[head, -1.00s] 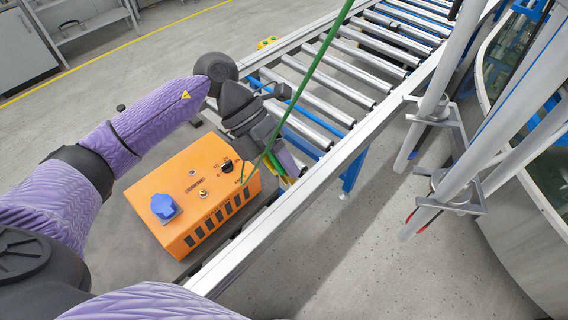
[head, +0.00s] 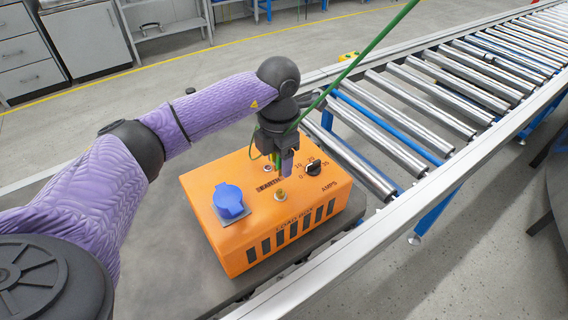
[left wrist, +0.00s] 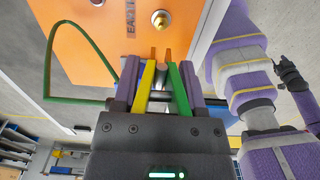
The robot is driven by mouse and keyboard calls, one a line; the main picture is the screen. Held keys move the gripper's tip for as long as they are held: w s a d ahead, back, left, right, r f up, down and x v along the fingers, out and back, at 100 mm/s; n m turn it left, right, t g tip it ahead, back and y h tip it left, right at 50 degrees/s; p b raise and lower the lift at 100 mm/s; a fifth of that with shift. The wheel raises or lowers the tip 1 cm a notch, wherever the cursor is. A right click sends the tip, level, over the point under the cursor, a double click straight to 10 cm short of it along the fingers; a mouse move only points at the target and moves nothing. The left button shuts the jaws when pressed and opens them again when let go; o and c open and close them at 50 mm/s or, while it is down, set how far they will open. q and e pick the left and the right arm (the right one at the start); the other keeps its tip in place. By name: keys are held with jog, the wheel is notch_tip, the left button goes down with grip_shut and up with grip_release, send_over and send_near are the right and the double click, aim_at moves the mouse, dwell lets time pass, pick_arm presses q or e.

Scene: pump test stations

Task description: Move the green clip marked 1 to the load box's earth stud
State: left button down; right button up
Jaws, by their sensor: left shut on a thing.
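The orange load box (head: 235,240) stands on a dark grey surface, with an EARTH label (head: 268,184) on its top. A brass stud (head: 280,195) sits beside this label; it also shows ahead of the fingers in the left wrist view (left wrist: 161,18). My left gripper (head: 283,168) points down over the box top, close to the label and stud. It is shut on a green and yellow clip (left wrist: 181,88) with coppery jaw tips, which appear apart from the stud. A green cable (head: 350,70) runs from the gripper up to the right. No number is readable on the clip.
A blue socket (head: 229,200) and a black knob (head: 314,168) stand up from the box top near the gripper. A roller conveyor (head: 420,120) with metal rails runs along the box's right side. The green cable loops beside the clip in the wrist view.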

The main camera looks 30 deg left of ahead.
aim_at(281, 192)
pick_arm(q)
jog(key=shift+d+f+b, duration=0.1)
jog(key=shift+f+b, duration=0.35)
jog(key=shift+f, duration=0.05)
notch_tip(281, 192, down, 4)
jog(key=b, duration=0.2)
jog(key=shift+r+b, duration=0.25)
jog(key=shift+b, duration=0.05)
jog(key=shift+f+b, duration=0.55)
jog(key=shift+f, duration=0.15)
jog(key=shift+r, duration=0.1)
